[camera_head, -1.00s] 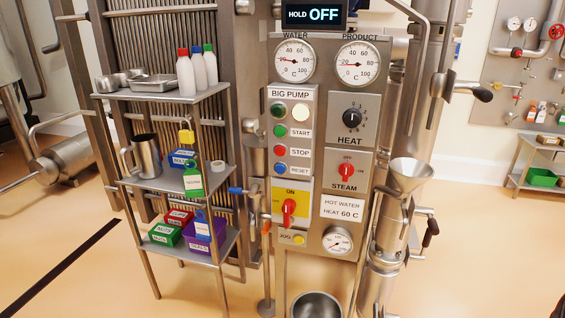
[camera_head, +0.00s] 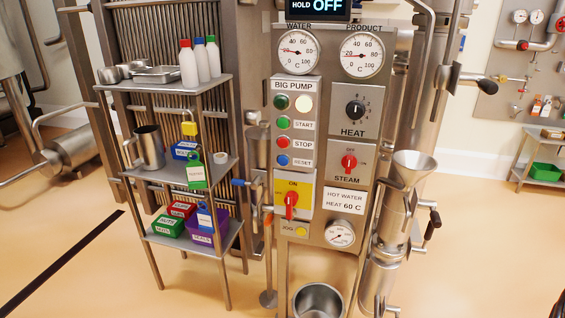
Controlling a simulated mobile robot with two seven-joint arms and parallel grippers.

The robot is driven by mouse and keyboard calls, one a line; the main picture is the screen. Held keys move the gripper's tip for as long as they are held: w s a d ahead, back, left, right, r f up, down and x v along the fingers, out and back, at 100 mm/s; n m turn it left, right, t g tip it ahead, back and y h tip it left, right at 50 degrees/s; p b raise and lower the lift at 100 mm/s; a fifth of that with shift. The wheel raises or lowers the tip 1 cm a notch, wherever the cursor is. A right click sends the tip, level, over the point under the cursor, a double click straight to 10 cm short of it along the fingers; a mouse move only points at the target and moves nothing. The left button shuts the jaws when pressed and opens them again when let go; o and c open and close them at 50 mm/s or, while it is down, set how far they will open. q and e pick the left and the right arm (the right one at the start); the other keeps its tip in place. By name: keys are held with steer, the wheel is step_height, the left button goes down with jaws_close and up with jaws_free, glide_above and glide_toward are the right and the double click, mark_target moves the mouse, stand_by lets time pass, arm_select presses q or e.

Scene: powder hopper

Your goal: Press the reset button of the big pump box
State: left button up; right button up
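The big pump box (camera_head: 310,92) is a grey panel on the machine front, left of the heat and steam controls. Its blue reset button (camera_head: 282,160) sits at the bottom of a column, beside the label RESET. Above it are the red stop button (camera_head: 283,142) and the green start button (camera_head: 283,122). A dark green lamp and a pale lamp are at the top. Below the box is a yellow plate with a red switch handle (camera_head: 291,203), marked ON. Neither of my grippers is in view, and nothing covers the reset button.
A metal shelf rack (camera_head: 176,176) with bottles, a jug, locks and small boxes stands close to the left of the panel. A funnel (camera_head: 413,170) and pipes are at the right. A steel bowl (camera_head: 318,301) is below. Floor is free at the right.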

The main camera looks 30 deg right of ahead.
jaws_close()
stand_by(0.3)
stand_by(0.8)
